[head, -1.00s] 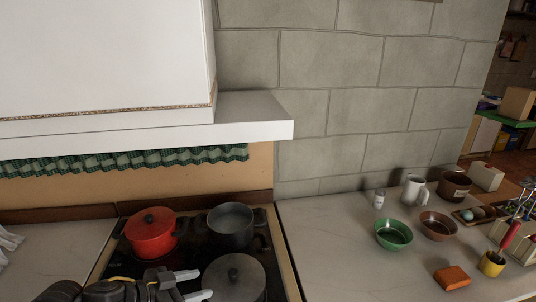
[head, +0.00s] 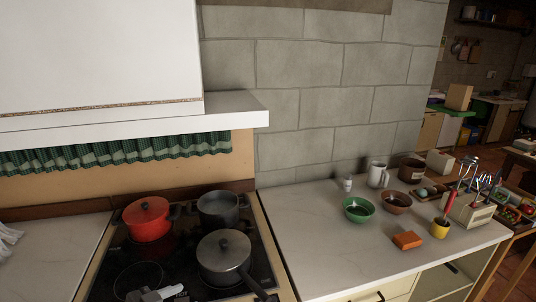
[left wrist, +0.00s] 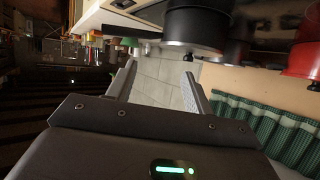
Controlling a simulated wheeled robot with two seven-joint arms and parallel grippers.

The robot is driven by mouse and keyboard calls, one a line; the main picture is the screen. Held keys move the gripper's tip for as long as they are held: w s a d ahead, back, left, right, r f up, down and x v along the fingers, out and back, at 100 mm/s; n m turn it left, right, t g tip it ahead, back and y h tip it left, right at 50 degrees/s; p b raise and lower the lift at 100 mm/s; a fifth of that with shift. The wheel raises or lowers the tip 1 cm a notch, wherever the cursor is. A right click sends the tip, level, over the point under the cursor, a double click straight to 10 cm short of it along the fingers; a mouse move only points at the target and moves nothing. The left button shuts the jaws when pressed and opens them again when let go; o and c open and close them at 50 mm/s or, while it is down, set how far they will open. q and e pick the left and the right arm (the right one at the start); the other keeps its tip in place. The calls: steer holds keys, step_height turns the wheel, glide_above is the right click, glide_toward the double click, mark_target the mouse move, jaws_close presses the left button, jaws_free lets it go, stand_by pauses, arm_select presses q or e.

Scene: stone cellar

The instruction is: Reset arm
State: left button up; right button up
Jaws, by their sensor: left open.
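My left gripper (head: 160,294) shows at the bottom edge of the head view, low in front of the stove; only its tip end is visible. In the left wrist view the left gripper (left wrist: 160,82) has its two fingers apart with nothing between them. Pots appear beyond the fingers in that view, which looks turned over. My right gripper is not in view.
A stove (head: 180,262) holds a red pot (head: 147,220), a dark pot (head: 218,209) and a lidded grey pot (head: 224,254). The counter (head: 320,235) to the right carries a green bowl (head: 358,209), an orange block (head: 407,240) and a utensil box (head: 468,211).

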arm_select(q)
steer(key=s+a+f+n+g+y, duration=0.2)
steer(key=s+f+n+g+y, duration=0.15)
steer(key=s+f, duration=0.6)
steer(key=s+a+f+n+g+y, duration=0.25)
steer(key=s+f+y, duration=0.35)
steer(key=s, duration=0.7)
step_height(320, 180, down, 30)
steer(key=s+g+h+b, duration=0.1)
steer(key=s+g+b, duration=0.1)
steer(key=s+a+f+g+b, duration=0.1)
steer(key=s+a+f+b, duration=0.1)
steer(key=s+f, duration=1.3)
steer(key=shift+s+a+f, duration=0.25)
steer(key=shift+s+f, duration=0.15)
steer(key=shift+f, duration=0.45)
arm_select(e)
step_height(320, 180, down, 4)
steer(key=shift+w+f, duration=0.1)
